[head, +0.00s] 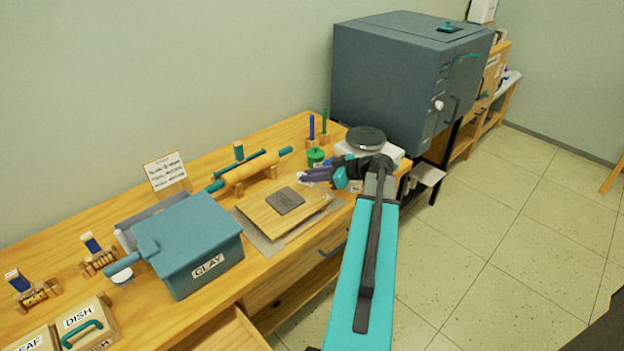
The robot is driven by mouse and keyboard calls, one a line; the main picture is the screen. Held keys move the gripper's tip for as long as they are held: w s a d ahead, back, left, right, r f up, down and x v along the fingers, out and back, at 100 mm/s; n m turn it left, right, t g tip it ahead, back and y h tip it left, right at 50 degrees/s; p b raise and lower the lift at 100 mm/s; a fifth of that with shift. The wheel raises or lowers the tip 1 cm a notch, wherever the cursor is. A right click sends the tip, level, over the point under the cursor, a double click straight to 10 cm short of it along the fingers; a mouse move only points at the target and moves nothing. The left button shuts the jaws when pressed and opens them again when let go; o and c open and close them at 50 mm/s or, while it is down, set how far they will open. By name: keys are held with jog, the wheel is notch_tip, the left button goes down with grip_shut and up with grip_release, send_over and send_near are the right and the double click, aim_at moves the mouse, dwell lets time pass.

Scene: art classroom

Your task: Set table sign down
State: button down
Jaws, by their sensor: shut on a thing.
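My gripper (311,176) is at the end of the turquoise arm, low over the right part of the wooden table (290,238). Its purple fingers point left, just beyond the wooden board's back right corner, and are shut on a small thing. That thing is mostly hidden and too small to make out; a whitish bit shows at the fingertips. A white sign card with printed lines (164,171) stands upright at the back of the table, left of the rolling pin and well apart from my gripper. I cannot tell whether it is the table sign.
A board (257,213) with a dark tile (285,201) lies before my gripper. The rolling pin (250,170), green jar (316,156) and upright tools (311,127) stand behind. A blue-grey CLAY box (190,238) is left, a kiln (390,85) right.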

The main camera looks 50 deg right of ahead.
jog(key=shift+f, duration=1)
jog(key=shift+f, duration=0.2)
jog(key=c, duration=1.7)
grip_release()
jog(key=shift+r, duration=0.1)
jog(key=shift+o, duration=0.2)
jog(key=shift+r+p, duration=0.2)
jog(key=shift+p, duration=0.15)
jog(key=shift+s+d, duration=0.1)
jog(key=shift+s, duration=0.3)
jog(key=b+v, duration=0.2)
jog(key=v, duration=0.9)
jog(key=shift+r+b, duration=0.15)
jog(key=shift+b, duration=0.25)
